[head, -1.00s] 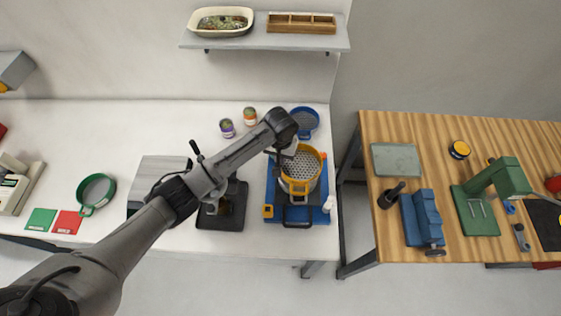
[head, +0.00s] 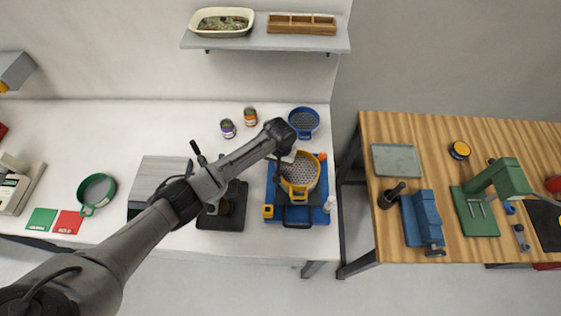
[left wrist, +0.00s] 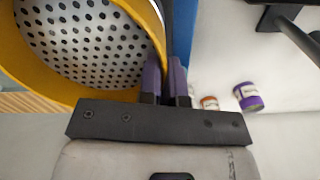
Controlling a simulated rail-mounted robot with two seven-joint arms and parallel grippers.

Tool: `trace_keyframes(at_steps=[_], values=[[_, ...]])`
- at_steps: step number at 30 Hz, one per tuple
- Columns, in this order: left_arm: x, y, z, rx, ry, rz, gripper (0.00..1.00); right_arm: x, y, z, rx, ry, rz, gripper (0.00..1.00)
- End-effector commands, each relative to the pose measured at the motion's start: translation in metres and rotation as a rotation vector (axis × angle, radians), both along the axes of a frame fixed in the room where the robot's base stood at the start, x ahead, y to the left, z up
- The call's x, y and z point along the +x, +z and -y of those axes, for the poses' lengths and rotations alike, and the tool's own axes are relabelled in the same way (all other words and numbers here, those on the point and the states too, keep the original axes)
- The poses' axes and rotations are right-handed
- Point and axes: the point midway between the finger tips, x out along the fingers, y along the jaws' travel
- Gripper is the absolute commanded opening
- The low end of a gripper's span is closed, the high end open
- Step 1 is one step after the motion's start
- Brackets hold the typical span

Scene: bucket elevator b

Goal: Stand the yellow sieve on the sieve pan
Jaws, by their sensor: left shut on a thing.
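The yellow sieve (head: 304,176) has a round rim and a perforated metal floor. It is over the blue machine (head: 273,192) on the white bench, and it looks about level. My left gripper (head: 286,158) reaches its upper left edge. In the left wrist view its purple fingers (left wrist: 165,78) are shut on the sieve's wall, and the sieve (left wrist: 80,40) fills the upper left. The sieve pan cannot be made out; a dark part shows under the sieve's front edge. Whether the sieve touches what lies below cannot be told. My right gripper is out of view.
A blue sieve (head: 303,121) stands just behind the machine. Two small tins (head: 250,117) stand behind left.

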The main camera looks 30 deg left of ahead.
Motion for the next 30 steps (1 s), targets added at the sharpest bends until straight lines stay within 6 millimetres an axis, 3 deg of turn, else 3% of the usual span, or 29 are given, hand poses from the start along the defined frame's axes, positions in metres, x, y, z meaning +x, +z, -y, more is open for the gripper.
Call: trace_keyframes(at_steps=[12,13,20,30], values=[[0.0001,-0.0085,0.0001,0.000,0.000,0.000,0.00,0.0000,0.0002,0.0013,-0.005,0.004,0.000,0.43],[-0.0001,-0.0089,0.0000,0.000,0.000,0.000,0.08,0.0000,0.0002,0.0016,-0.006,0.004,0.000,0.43],[-0.0001,-0.0088,0.0000,0.000,0.000,0.000,0.30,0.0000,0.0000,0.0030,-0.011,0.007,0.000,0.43],[0.0005,-0.0026,-0.0001,-0.001,-0.001,0.002,0.31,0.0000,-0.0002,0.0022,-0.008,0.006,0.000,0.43]])
